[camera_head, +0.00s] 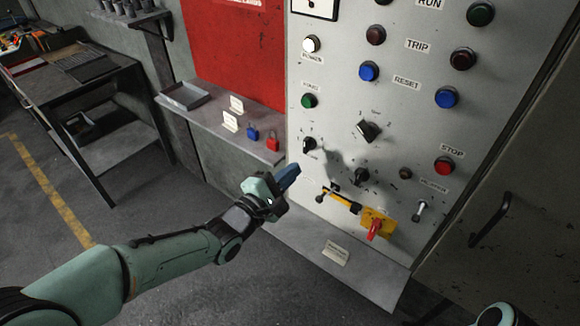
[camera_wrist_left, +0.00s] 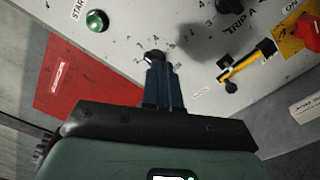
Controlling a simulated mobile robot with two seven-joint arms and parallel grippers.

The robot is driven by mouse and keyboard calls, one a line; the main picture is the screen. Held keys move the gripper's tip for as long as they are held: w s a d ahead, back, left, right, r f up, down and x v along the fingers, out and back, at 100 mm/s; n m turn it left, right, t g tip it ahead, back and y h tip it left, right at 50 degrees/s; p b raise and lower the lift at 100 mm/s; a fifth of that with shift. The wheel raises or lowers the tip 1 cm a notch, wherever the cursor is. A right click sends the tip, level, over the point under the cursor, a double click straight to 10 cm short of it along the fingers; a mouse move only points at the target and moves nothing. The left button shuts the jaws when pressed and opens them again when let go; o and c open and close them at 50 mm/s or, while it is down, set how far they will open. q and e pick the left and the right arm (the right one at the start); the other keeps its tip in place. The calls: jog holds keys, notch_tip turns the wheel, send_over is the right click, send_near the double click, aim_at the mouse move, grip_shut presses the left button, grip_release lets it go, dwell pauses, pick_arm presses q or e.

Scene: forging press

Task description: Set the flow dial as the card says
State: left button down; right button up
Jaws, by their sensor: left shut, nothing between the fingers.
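A black dial (camera_head: 309,144) sits on the grey panel below the green start button. In the left wrist view a black dial (camera_wrist_left: 153,56) with small numbers around it shows just beyond my fingertips. I cannot read a flow label on it. My left gripper (camera_head: 294,170) is shut and empty, its blue fingers pointing at the panel just below this dial. The fingers also show in the left wrist view (camera_wrist_left: 158,66), overlapping the dial's lower edge; I cannot tell if they touch. White cards (camera_head: 231,122) stand on the shelf, their text too small to read. My right gripper is out of view.
Another numbered knob (camera_head: 368,131) and a lower black knob (camera_head: 361,177) are to the right. A yellow bar (camera_head: 342,200) and a yellow plate with a red handle (camera_head: 375,228) stick out below. Blue and red padlocks (camera_head: 262,139) stand on the shelf (camera_head: 190,120).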

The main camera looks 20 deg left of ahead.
aim_at(306, 145)
pick_arm(q)
jog(key=shift+x, duration=4.2)
jog(key=shift+w+a+f, duration=0.1)
jog(key=shift+w+a, duration=0.1)
jog(key=shift+a, duration=0.45)
jog(key=shift+w+a+f, duration=0.2)
jog(key=shift+a, duration=0.5)
dwell(1.0)
